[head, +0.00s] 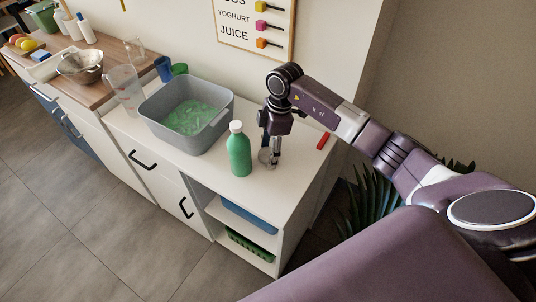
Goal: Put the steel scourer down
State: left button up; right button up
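The steel scourer (265,157) is a small grey, shiny lump at the right part of the white counter, just right of the green bottle. My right gripper (271,153) points straight down over the counter, with its fingertips at the scourer. The fingers partly cover the scourer. The view is too small to tell whether they grip it or only stand around it, or whether it touches the counter. My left gripper is not in view.
A green bottle (239,152) stands close left of the gripper. A grey basin (221,122) with green liquid is behind it to the left. A red object (323,141) lies to the right. The white counter (281,190) is bare towards its front right edge.

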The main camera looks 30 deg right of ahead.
jog(key=c, duration=0.7)
jog(key=shift+r, duration=0.1)
